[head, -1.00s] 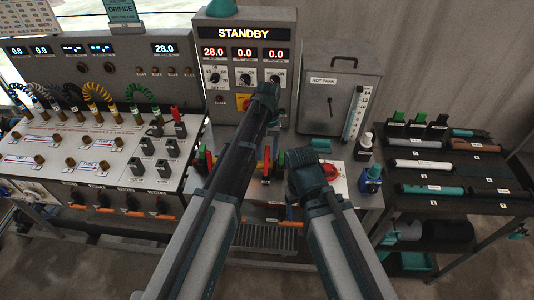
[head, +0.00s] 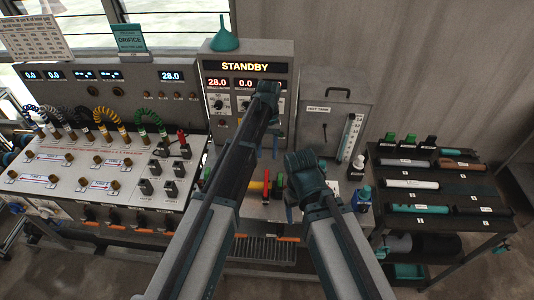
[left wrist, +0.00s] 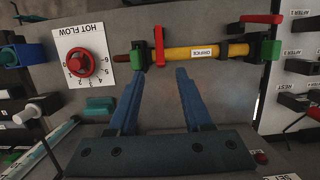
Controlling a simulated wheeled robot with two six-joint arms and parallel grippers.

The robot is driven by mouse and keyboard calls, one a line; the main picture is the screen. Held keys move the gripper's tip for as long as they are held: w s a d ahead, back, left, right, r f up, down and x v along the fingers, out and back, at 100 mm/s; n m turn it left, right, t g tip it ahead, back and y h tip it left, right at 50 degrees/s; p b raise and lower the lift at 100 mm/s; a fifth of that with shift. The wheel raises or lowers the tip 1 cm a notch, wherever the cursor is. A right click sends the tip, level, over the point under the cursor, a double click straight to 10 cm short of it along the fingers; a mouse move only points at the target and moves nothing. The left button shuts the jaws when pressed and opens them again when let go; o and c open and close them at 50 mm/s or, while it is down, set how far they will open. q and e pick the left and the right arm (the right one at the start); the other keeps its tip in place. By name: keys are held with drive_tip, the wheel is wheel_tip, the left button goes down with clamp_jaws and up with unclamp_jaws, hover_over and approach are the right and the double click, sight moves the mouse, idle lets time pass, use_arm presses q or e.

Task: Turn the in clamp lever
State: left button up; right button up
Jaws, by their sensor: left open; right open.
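The bench carries a yellow pipe labelled ORIFICE (left wrist: 205,53) between green end clamps. In the left wrist view one red lever (left wrist: 159,47) stands across the pipe's left part, and another red lever (left wrist: 263,18) lies sideways by the right green clamp (left wrist: 270,52). No label shows which lever is the in clamp's. My left gripper (left wrist: 159,72) is open and empty, its tips apart below the first lever. In the head view the left gripper (head: 268,153) hangs above the bench, and its arm hides part of the pipe. My right gripper (head: 292,213) is open, lower and further right.
A red HOT FLOW knob (left wrist: 81,62) is left of the pipe in the wrist view. The STANDBY console (head: 246,67) and the hot tank (head: 335,113) stand behind. A hose panel (head: 90,180) is at left, and a rack of cylinders (head: 440,185) at right.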

use_arm(q)
drive_tip(key=p+v, duration=0.1)
drive_tip(key=v, duration=0.1)
drive_tip(key=shift+r, duration=0.3)
use_arm(e)
wheel_tip(320, 180, up, 2)
drive_tip(key=shift+r, duration=0.25)
use_arm(q)
drive_tip(key=shift+c, duration=1.1)
drive_tip(key=shift+s+a+m, duration=0.15)
drive_tip(key=shift+s+m, duration=0.15)
drive_tip(key=shift+c, duration=1.2)
drive_tip(key=s+m, duration=0.1)
drive_tip(key=m, duration=0.1)
drive_tip(key=s+a+m+t+h, duration=0.1)
drive_tip(key=s+m, duration=0.2)
drive_tip(key=shift+s+a+m+t+p, duration=0.1)
drive_tip(key=shift+a+m+t+p, duration=0.2)
drive_tip(key=shift+t, duration=0.1)
clamp_jaws()
drive_tip(key=s+a+r+m+t+h, duration=0.2)
drive_tip(key=s+m+t, duration=0.2)
drive_tip(key=m, duration=0.7)
drive_tip(key=shift+s+h, duration=0.3)
drive_tip(key=shift+s, duration=0.6)
use_arm(e)
drive_tip(key=shift+r, duration=0.35)
